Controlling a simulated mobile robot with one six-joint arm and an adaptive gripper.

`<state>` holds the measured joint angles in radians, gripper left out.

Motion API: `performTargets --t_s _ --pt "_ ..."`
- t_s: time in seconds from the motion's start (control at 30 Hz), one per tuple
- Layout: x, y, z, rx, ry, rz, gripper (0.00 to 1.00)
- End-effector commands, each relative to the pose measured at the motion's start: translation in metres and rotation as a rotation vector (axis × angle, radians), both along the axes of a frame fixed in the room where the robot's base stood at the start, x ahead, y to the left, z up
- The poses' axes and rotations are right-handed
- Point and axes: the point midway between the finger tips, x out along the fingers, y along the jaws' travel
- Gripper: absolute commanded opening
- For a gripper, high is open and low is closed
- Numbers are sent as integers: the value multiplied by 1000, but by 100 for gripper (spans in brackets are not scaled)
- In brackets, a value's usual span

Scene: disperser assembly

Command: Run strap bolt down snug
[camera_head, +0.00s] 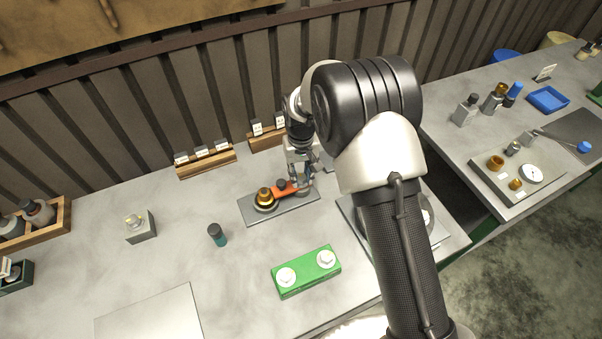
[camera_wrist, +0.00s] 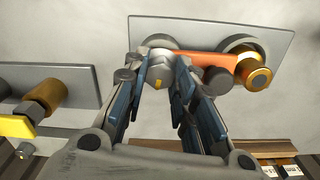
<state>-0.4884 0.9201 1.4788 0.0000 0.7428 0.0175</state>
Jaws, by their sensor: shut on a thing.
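The grey hex bolt head (camera_wrist: 158,70) shows between my fingertips in the wrist view, with a small yellow mark on it. My gripper (camera_wrist: 160,58) is shut on this bolt head at one end of the orange strap (camera_wrist: 200,62). The strap lies across a flat grey plate (camera_wrist: 147,27) and reaches a brass fitting (camera_wrist: 254,76). The bolt's depth of seating cannot be told.
A green block (camera_head: 307,271) with two white round tops stands in front of the plate. A teal-and-black cylinder (camera_head: 217,235) and a grey block (camera_head: 139,228) stand to the left. Small wooden racks (camera_head: 206,163) line the back. Bare bench lies between them.

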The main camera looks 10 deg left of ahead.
Motion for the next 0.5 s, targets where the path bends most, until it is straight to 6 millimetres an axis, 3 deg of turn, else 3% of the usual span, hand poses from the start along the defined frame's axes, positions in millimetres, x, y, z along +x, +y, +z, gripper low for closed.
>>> performTargets --t_s 0.03,0.07,0.33,0.5 --pt "0 0 0 0 -1 0 1" --pt "0 0 0 0 -1 0 26" --pt "0 0 0 0 -1 1 44" --pt "0 0 0 0 0 1 45"
